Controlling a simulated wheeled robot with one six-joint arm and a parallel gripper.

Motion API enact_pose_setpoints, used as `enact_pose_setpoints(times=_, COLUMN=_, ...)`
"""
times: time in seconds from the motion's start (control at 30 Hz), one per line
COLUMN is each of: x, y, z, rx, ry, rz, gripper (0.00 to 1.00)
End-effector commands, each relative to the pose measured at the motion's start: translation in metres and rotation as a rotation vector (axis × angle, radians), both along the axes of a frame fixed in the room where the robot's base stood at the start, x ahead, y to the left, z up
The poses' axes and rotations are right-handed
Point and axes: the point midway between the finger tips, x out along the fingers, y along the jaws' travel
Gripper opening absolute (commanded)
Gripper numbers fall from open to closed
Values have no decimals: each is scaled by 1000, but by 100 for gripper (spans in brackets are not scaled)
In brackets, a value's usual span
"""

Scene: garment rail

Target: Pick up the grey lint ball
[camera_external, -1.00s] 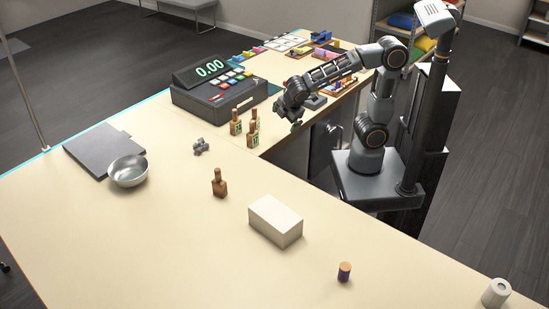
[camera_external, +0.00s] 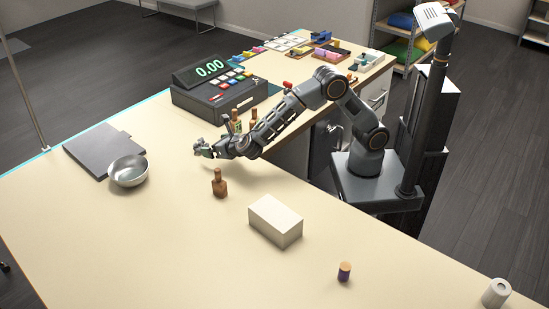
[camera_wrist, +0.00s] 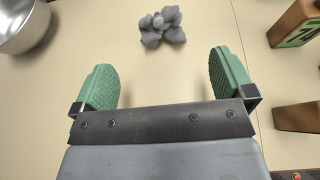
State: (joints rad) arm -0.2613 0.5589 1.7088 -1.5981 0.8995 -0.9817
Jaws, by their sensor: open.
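The grey lint ball (camera_wrist: 163,27) is a lumpy grey cluster on the pale counter. In the wrist view it lies ahead of the fingertips, roughly centred between their lines. My gripper (camera_wrist: 165,75) is open and empty, its green-padded fingers spread apart. In the external view my gripper (camera_external: 204,151) is low over the counter, at the lint ball's place, and the ball cannot be told apart from it there.
A metal bowl (camera_external: 128,171) stands to the left by a dark grey board (camera_external: 98,148). A brown bottle (camera_external: 219,184) stands in front, with labelled bottles (camera_wrist: 296,24) at the wrist view's right. A cash register (camera_external: 219,85) is behind; a white box (camera_external: 275,221) is nearer.

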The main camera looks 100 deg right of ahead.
Motion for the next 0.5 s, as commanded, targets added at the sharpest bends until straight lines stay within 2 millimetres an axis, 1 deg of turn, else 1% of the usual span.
enact_pose_setpoints(times=0.03, x=7, y=-7, z=-3, rx=0, ry=0, rz=-4, gripper=100)
enact_pose_setpoints(times=0.2, x=24, y=-23, z=-12, rx=1, ry=-1, rz=-5, gripper=100)
enact_pose_setpoints(times=0.5, x=36, y=-35, z=-20, rx=2, ry=-2, rz=-4, gripper=100)
